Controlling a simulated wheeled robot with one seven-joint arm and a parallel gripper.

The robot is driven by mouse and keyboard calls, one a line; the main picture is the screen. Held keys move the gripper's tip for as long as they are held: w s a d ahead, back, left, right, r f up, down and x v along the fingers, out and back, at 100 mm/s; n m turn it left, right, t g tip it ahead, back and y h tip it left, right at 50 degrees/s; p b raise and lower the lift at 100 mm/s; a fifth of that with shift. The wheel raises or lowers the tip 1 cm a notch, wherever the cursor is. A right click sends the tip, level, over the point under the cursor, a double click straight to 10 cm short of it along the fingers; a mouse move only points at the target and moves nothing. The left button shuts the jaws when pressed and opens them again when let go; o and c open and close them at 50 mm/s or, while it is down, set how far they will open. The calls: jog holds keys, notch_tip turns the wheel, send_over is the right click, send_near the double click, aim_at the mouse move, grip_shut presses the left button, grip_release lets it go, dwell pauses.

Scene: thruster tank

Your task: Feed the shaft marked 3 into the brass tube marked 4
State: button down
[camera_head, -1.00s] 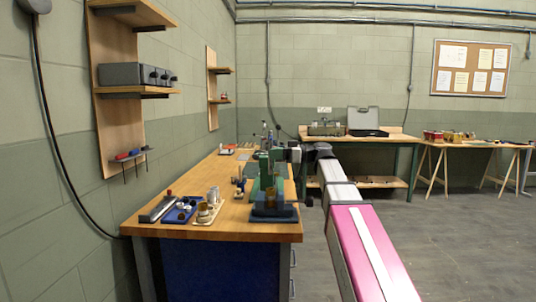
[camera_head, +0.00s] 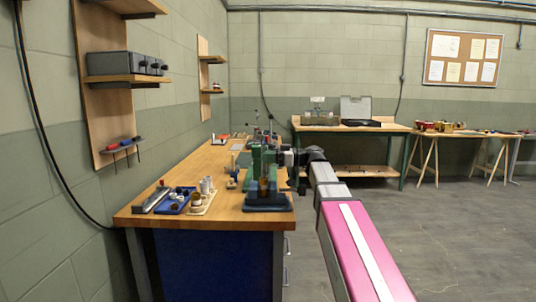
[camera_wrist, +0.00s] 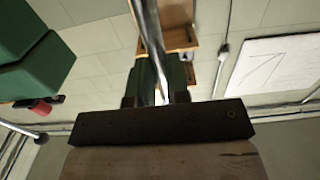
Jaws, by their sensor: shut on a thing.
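My gripper (camera_wrist: 158,88) is shut on a slim, shiny metal shaft (camera_wrist: 151,38), which runs up and out of the top of the wrist view. I cannot read a mark on it. In the head view my gripper (camera_head: 286,158) is at the right side of a green machine (camera_head: 257,163) on the wooden bench, and the shaft is too small to make out. No brass tube or mark 4 can be told apart in either view. I cannot tell whether the shaft touches anything.
The wooden bench (camera_head: 150,216) carries a blue tray (camera_head: 172,208), a pale tray with cylinders (camera_head: 201,203) and small tools. A green block (camera_wrist: 40,68) is close by at upper left in the wrist view. Open floor (camera_head: 440,230) lies to the right.

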jog(key=shift+f, duration=1.25)
jog(key=c, duration=1)
grip_release()
